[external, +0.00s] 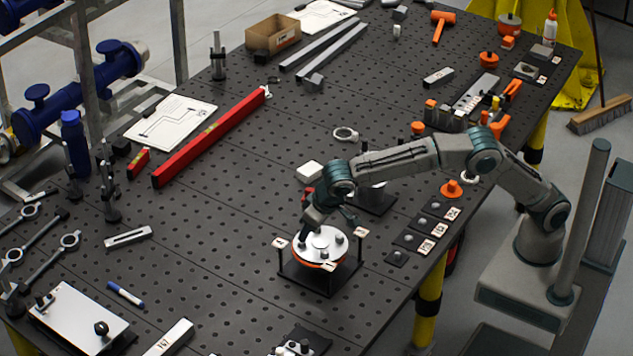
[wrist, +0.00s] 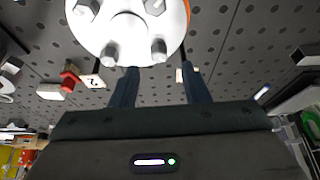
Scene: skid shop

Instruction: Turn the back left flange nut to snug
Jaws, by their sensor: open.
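The flange (external: 322,246) is a round silver disc with an orange rim on a black stand (external: 322,280). Several nuts or bolt heads stand up from it. In the wrist view the flange (wrist: 125,28) fills the top, with nuts at its near edge (wrist: 158,48) and (wrist: 110,52) and others farther up. I cannot tell for sure which one is the back left nut. My gripper (wrist: 159,70) is open and empty, its fingertips close to the near rim and the right-hand near nut; contact cannot be told. In the external view my gripper (external: 326,227) is over the flange's back side, hiding part of it.
Small label tags (external: 280,243) stand on posts around the stand. A white block (external: 310,171) lies behind it and an orange knob (external: 451,189) to the right. Labelled dark plates (external: 410,240) line the table's right edge.

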